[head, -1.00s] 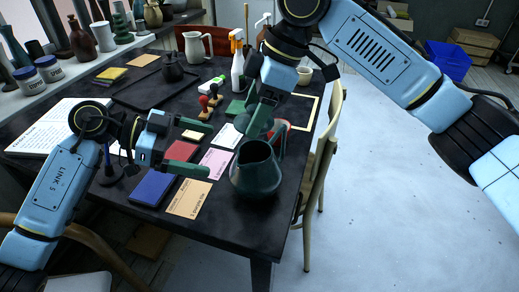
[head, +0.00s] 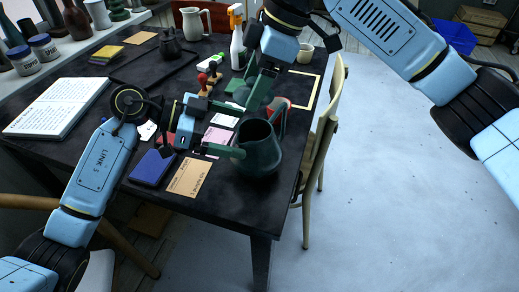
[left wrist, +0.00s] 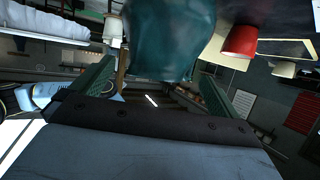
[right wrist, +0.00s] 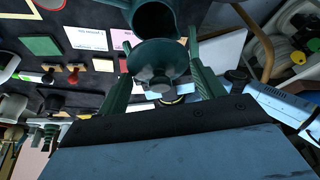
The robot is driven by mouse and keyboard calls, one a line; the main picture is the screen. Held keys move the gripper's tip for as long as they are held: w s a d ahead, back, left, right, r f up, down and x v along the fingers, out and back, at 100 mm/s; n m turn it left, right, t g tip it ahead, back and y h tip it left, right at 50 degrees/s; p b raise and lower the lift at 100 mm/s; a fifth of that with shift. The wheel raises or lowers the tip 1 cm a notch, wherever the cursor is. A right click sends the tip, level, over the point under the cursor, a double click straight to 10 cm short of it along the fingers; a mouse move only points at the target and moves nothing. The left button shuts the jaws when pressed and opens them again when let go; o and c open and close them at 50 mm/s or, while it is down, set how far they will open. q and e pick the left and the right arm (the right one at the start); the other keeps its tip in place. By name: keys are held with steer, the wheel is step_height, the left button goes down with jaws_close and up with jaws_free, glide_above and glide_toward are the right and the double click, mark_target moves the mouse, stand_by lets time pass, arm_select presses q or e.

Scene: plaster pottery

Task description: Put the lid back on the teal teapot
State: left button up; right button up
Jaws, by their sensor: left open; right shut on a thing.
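The teal teapot (head: 262,152) stands open-topped near the table's front right corner. My left gripper (head: 240,128) is open at its left side, with fingers pointing toward it. In the left wrist view the teapot body (left wrist: 170,40) shows beyond and between the spread fingers; I cannot tell whether they touch it. My right gripper (head: 258,98) is above and behind the teapot. In the right wrist view it is shut on the teal lid (right wrist: 155,52), near the teapot's dark opening (right wrist: 155,20). In the head view the lid is mostly hidden by the gripper.
A red cup (left wrist: 240,40) stands close behind the teapot. A blue book (head: 152,168) and a tan card (head: 188,177) lie to its left. A chair (head: 322,140) stands by the right edge.

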mark_target(253, 135)
arm_select(q)
steer(key=shift+x, duration=2.45)
steer(key=c, duration=1.2)
arm_select(e)
steer(key=shift+d+f, duration=0.1)
steer(key=shift+f, duration=2.35)
steer(key=shift+f, duration=0.9)
steer(key=shift+f, duration=0.7)
steer(key=o, duration=1.1)
